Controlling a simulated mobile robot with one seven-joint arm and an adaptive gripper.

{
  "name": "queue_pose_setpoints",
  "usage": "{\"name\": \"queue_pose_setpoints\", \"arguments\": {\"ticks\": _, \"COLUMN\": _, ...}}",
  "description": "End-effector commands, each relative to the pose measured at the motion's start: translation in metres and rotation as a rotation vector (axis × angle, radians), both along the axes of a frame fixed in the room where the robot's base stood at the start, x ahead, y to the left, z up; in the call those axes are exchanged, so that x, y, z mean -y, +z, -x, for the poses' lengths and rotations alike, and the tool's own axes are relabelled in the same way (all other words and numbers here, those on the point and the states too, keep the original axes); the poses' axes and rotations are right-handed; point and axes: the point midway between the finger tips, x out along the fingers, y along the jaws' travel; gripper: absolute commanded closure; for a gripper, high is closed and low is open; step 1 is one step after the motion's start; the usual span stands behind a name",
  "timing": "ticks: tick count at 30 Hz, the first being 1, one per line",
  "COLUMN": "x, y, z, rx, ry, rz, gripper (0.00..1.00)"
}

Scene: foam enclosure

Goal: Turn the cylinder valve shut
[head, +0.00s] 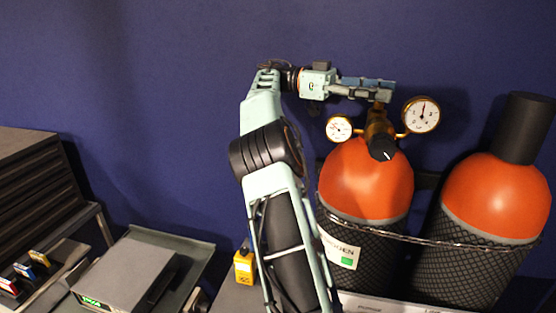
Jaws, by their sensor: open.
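An orange-topped gas cylinder (366,182) in a black mesh sleeve stands right of centre in the head view. A brass valve and regulator body (377,117) rises from its top, with a round gauge on each side. A black knob (382,148) is on the front of the regulator. My gripper (388,91) reaches in from the left, roughly level, at the top of the brass body. Its fingers are open and cover the top of the valve. Any handwheel there is hidden, and I cannot tell whether the fingers touch it.
A second orange cylinder (495,198) with a black cap stands close on the right. A chain (425,241) runs across both cylinders. The left gauge (339,128) and right gauge (421,114) flank the valve closely. A grey box (125,272) sits at the lower left.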

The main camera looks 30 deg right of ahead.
Motion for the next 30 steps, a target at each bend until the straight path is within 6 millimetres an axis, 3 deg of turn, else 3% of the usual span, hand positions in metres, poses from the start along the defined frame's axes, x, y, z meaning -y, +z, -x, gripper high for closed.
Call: {"name": "queue_pose_setpoints", "arguments": {"ticks": 30, "x": -0.0004, "y": -0.0052, "z": 0.0016, "rx": 0.003, "ry": 0.421, "rz": 0.0, "gripper": 0.44}}
